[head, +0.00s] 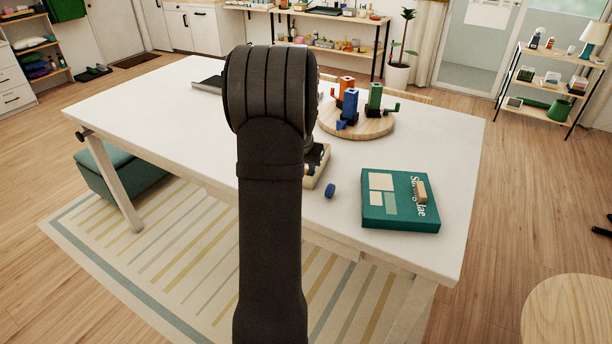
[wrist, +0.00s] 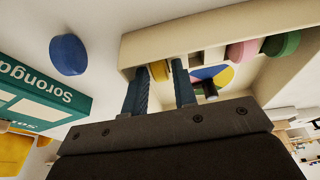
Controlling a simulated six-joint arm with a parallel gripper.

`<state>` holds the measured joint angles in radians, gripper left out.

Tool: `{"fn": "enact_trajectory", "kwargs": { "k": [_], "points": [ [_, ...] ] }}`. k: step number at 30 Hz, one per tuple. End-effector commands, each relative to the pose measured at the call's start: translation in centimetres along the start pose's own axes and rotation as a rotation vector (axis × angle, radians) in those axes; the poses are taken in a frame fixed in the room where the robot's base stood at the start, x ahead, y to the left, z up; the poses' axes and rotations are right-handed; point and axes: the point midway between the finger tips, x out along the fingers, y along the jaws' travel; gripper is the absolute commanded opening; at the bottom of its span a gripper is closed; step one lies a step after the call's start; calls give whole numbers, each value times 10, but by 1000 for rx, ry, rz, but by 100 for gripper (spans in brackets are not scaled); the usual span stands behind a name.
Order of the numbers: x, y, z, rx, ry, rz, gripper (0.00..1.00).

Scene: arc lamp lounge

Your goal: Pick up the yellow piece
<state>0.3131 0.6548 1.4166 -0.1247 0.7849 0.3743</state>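In the wrist view a yellow piece (wrist: 160,71) shows between the fingertips of my gripper (wrist: 159,66), at the edge of a beige box (wrist: 140,46). The fingers stand apart, with gaps seen beside the piece, so the gripper looks open. Another yellow piece (wrist: 225,76) lies deeper in the box next to a blue piece (wrist: 203,72). A pink piece (wrist: 241,50) and a green piece (wrist: 283,43) are also at the box. In the head view my arm hides the gripper and most of the box (head: 321,172).
A blue disc (head: 330,190) lies on the white table (head: 170,105) near the box. A teal box (head: 385,215) with a small wooden piece (head: 421,191) on top is at the right. A round wooden board (head: 372,128) carrying coloured block figures stands behind. The table's left side is mostly clear.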

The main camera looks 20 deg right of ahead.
Motion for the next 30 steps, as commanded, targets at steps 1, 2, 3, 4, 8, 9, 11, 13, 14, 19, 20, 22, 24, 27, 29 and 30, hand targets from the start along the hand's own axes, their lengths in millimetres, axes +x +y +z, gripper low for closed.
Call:
{"fn": "enact_trajectory", "kwargs": {
  "k": [1,2,3,4,8,9,11,13,14,19,20,22,24,27,29,30],
  "points": [
    [0,0,0,0,0,0,25],
    [0,0,0,0,0,0,25],
    [0,0,0,0,0,0,24],
    [-1,0,0,0,0,0,18],
    [-1,0,0,0,0,0,0],
    [-1,0,0,0,0,0,0],
    [-1,0,0,0,0,0,0],
    [-1,0,0,0,0,0,0],
    [-1,0,0,0,0,0,0],
    [-2,0,0,0,0,0,0],
    [-3,0,-1,0,0,0,0],
    [-6,0,-2,0,1,0,0],
    [-12,0,-4,0,2,-1,0],
    [-23,0,-7,0,1,-1,0],
    [-34,-1,-11,0,3,-2,0],
    [-41,-1,-13,1,2,-2,0]
  ]
}}
